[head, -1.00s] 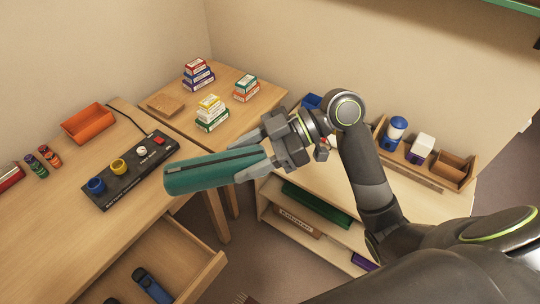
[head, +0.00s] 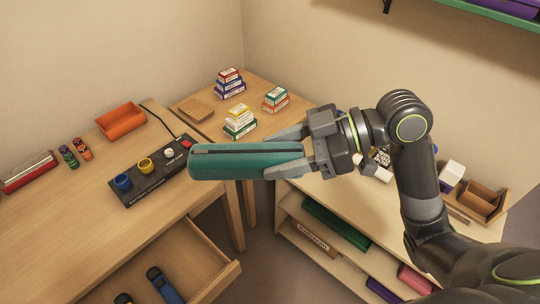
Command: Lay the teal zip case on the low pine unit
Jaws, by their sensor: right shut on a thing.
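The teal zip case (head: 240,164) is a long rounded case with a dark zip line, held level in mid-air in the head view. My right gripper (head: 290,153) is shut on its right end, one finger on each side. The case hangs over the gap between the desk and the low pine unit. The low pine unit (head: 335,203) stands at lower right, with an open shelf below its top. My arm and gripper hide part of its top. My left gripper does not show.
The desk (head: 70,220) on the left has an open drawer (head: 205,275), a black strip with coloured cups (head: 150,175) and an orange tray (head: 121,121). Stacked small boxes (head: 240,122) stand on the corner table. A wooden organiser (head: 483,202) sits on the pine unit's right; its front left top looks bare.

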